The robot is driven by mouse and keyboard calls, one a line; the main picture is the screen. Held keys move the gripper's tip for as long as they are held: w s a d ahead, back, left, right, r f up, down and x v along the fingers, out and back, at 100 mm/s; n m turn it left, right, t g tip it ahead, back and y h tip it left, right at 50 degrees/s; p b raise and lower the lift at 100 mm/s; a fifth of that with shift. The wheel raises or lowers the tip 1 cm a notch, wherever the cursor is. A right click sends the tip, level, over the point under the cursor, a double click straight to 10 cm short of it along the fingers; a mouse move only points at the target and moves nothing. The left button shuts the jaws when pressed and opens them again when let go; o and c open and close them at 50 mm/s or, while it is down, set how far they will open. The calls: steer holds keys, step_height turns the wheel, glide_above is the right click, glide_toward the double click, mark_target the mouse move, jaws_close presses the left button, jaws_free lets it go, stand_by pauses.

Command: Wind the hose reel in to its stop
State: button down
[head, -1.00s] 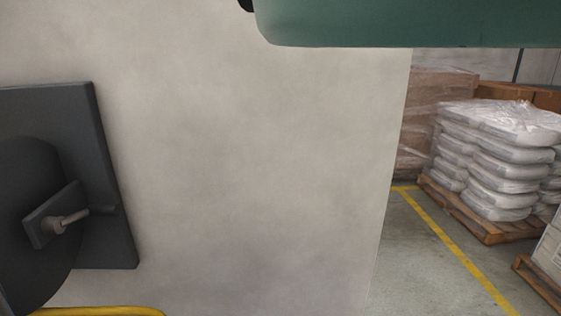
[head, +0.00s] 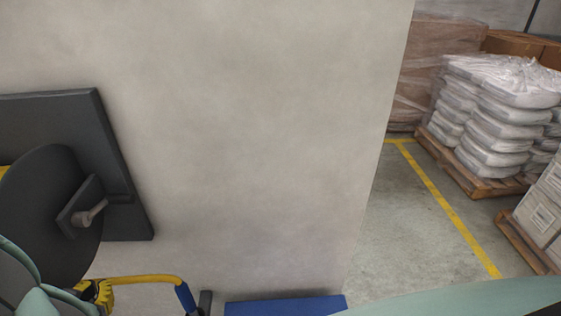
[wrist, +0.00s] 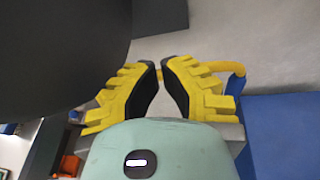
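The hose reel is on the wall at the left of the head view. Its dark disc (head: 40,215) sits in front of a dark square backplate (head: 95,135). A small crank arm (head: 78,205) carries a pale knob (head: 92,213) that sticks out. The disc fills the upper left of the wrist view (wrist: 60,50). My gripper (head: 105,292) is at the lower left of the head view, below the crank and apart from it. In the wrist view its yellow fingers (wrist: 160,66) angle together with a narrow gap and nothing between them. The hose is not clearly seen.
A yellow bar with a blue end (head: 150,279) lies just beyond my gripper, by a blue flat surface (head: 285,305). The pale wall (head: 250,130) is bare right of the reel. Wrapped sacks (head: 500,120) and boxes (head: 540,215) on pallets stand at the right.

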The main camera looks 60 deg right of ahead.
step_height(320, 180, up, 6)
steer(key=s+d+h+p, duration=0.1)
steer(key=d+h, duration=0.2)
steer(key=r+p+x, duration=0.1)
steer(key=p+x, duration=0.4)
steer(key=x, duration=0.7)
steer(key=shift+d+r, duration=0.25)
steer(key=shift+r, duration=0.35)
steer(key=shift+w+f+b, duration=0.1)
steer(key=shift+w+b, duration=0.1)
steer(key=shift+b, duration=0.35)
